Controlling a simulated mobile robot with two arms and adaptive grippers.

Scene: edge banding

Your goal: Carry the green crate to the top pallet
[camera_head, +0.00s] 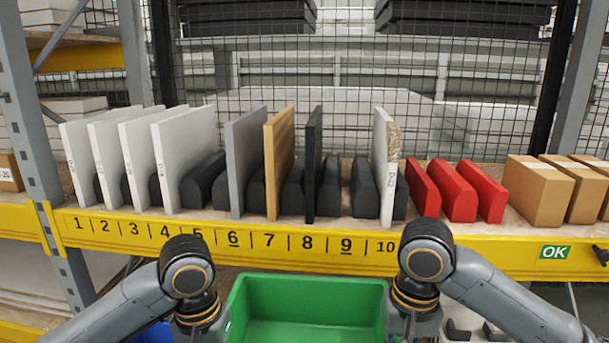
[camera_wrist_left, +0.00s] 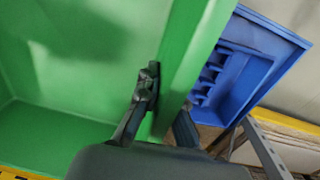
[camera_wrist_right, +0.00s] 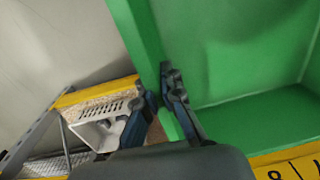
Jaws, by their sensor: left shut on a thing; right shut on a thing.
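The green crate (camera_head: 305,302) is at the bottom middle of the head view, between my two arms, in front of the yellow shelf beam. Its visible inside is empty. In the left wrist view my left gripper (camera_wrist_left: 165,95) is shut on one side wall of the crate (camera_wrist_left: 75,60), one finger inside and one outside. In the right wrist view my right gripper (camera_wrist_right: 160,88) is shut on a side wall of the crate (camera_wrist_right: 235,55) in the same way. In the head view both fingertips are hidden below my wrists. I cannot make out the top pallet.
A shelf with a yellow beam (camera_head: 330,250) numbered up to 10 holds upright boards, black blocks, red blocks (camera_head: 452,190) and cardboard boxes (camera_head: 540,190). A blue container (camera_wrist_left: 245,65) stands beside the crate. Grey uprights (camera_head: 35,120) flank the shelf.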

